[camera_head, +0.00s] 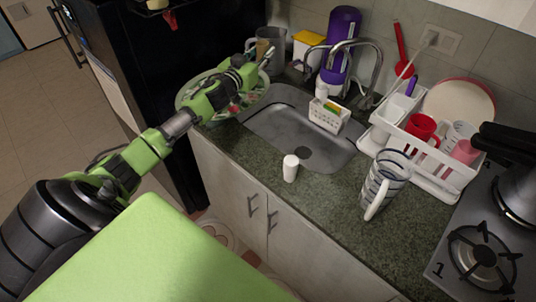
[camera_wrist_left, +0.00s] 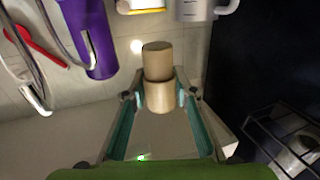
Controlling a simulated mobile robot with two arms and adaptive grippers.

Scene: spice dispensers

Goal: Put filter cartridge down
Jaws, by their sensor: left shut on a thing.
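The filter cartridge is a beige cylinder (camera_wrist_left: 158,62) between the fingers of my left gripper (camera_wrist_left: 160,99) in the left wrist view. The gripper is shut on it, with the cylinder's far end sticking out past the fingertips. In the head view, my left gripper (camera_head: 262,58) is at the back left of the counter, in front of a grey pitcher (camera_head: 276,38). A small beige part of the cartridge (camera_head: 262,48) shows at its tips. I cannot tell whether the cartridge touches the counter. My right gripper is not in view.
A sink (camera_head: 300,132) with a faucet and a white sponge caddy (camera_head: 328,118) lies to the right. A purple bottle (camera_head: 341,40) and a yellow-lidded container (camera_head: 306,48) stand behind. A white cylinder (camera_head: 290,168), a glass jug (camera_head: 384,180) and a dish rack (camera_head: 446,160) are on the counter.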

